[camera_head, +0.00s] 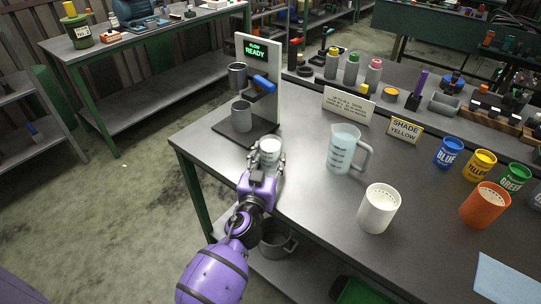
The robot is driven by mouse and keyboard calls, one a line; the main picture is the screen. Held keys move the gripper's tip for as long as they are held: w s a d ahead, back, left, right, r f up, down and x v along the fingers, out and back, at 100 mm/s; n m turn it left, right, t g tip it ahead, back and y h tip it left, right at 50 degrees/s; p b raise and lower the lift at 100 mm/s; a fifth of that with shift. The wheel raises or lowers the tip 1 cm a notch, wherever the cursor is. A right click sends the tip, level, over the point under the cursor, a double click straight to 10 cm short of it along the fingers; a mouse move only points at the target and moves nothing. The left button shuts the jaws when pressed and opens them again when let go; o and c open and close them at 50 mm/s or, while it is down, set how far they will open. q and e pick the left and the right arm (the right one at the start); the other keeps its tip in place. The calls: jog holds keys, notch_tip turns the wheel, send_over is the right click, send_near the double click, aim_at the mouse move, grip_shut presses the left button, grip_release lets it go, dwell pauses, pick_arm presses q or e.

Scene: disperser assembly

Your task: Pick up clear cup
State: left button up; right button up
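A small pale, see-through cup (270,149) stands upright near the left edge of the grey workbench, in front of the dispenser. My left gripper (268,160) reaches in from below at the cup, with one finger on each side of it. I cannot tell whether the fingers press on the cup or stand just clear of it. The gripper hides the cup's lower part. My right gripper is not in view.
The dispenser (262,85), its screen reading READY, stands behind the cup with a grey cup (241,116) on its base. A clear measuring jug (344,148), a white tub (378,208) and an orange tub (485,204) stand to the right. The workbench (310,200) is bare between gripper and white tub.

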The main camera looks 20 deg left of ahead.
aim_at(268, 151)
pick_arm(q)
jog(key=c, duration=0.5)
jog(key=shift+c, duration=1.3)
jog(key=shift+r, duration=0.1)
jog(key=shift+r, duration=0.1)
jog(key=shift+r+p, duration=0.6)
jog(key=shift+r, duration=1.05)
jog(key=s+r+p, duration=0.1)
jog(key=s+r, duration=0.8)
jog(key=s, duration=0.5)
jog(key=shift+r, duration=0.2)
